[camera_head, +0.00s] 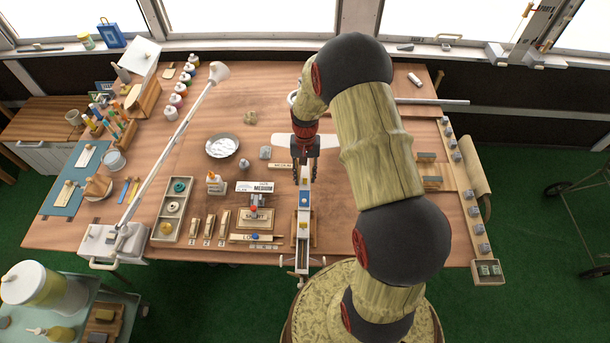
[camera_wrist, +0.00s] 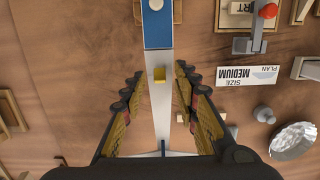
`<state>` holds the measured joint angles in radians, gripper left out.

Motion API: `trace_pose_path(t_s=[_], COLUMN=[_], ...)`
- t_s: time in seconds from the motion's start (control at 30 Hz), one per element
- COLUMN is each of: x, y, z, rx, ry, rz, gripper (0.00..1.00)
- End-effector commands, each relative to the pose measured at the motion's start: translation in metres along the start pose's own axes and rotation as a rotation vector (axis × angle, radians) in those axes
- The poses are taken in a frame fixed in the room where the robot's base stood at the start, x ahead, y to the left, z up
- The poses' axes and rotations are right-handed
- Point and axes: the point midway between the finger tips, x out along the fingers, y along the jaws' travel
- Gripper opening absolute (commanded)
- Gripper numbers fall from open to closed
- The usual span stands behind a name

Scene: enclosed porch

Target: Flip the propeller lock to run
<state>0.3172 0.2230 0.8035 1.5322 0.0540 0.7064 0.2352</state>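A long pale narrow model (camera_head: 303,228) lies on the table in front of me, with a blue section (camera_wrist: 157,28) and a small yellow block (camera_wrist: 159,76) on top. A thin crosspiece like a propeller (camera_head: 303,262) shows at its near end. I cannot tell which part is the propeller lock, nor its setting. My gripper (camera_head: 305,178) is over the model, pointing down. In the wrist view its open fingers (camera_wrist: 159,84) stand apart on either side of the strip, with the yellow block between them. Nothing is visibly gripped; I cannot tell the height gap.
Left of the model are a red-knobbed lever on a block (camera_head: 254,210), a MEDIUM card (camera_head: 256,187) and a metal bowl (camera_head: 222,146). A lamp arm (camera_head: 170,150) crosses the left side. A rail with grey blocks (camera_head: 463,185) runs along the right. My arm hides part of the table.

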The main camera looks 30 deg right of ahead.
Motion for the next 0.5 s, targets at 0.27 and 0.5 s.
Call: trace_pose_path(t_s=[0.27, 0.5], x=[-0.006, -0.045], y=[0.000, -0.001], z=[-0.001, -0.002], rx=[0.000, 0.000], ry=[0.002, 0.005], rz=[-0.001, -0.002], gripper=[0.30, 0.30])
